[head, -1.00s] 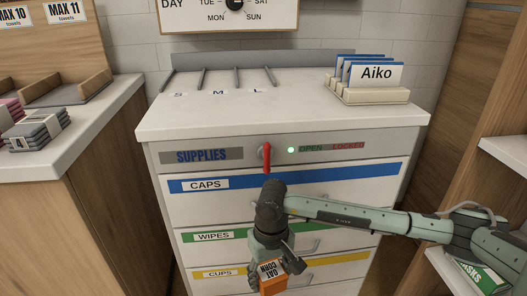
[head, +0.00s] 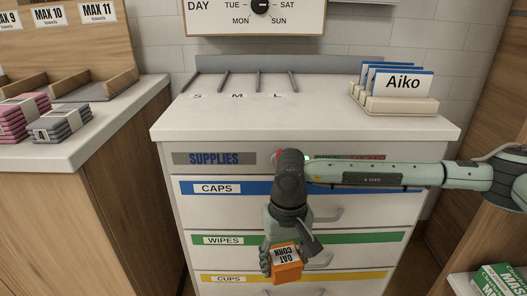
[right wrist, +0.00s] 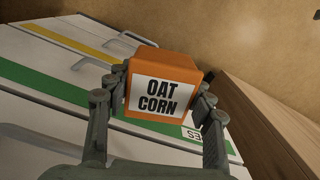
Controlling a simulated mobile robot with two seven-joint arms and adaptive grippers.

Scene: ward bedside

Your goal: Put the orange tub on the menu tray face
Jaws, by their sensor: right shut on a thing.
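The orange tub (head: 287,272) has a white label reading OAT CORN. My right gripper (head: 283,255) is shut on it and holds it in the air in front of the supplies cabinet's drawers. In the right wrist view the tub (right wrist: 162,73) sits between both fingers, its label facing the camera. My left gripper is in neither view. I see nothing that I can tell is the menu tray face.
The supplies cabinet (head: 410,160) has CAPS, WIPES and CUPS drawers with protruding handles. On its top stand an Aiko card holder (head: 392,104) and thin dividers; the middle is clear. Folded towels (head: 60,126) lie on the left counter (head: 110,128). A green box (head: 500,280) is at lower right.

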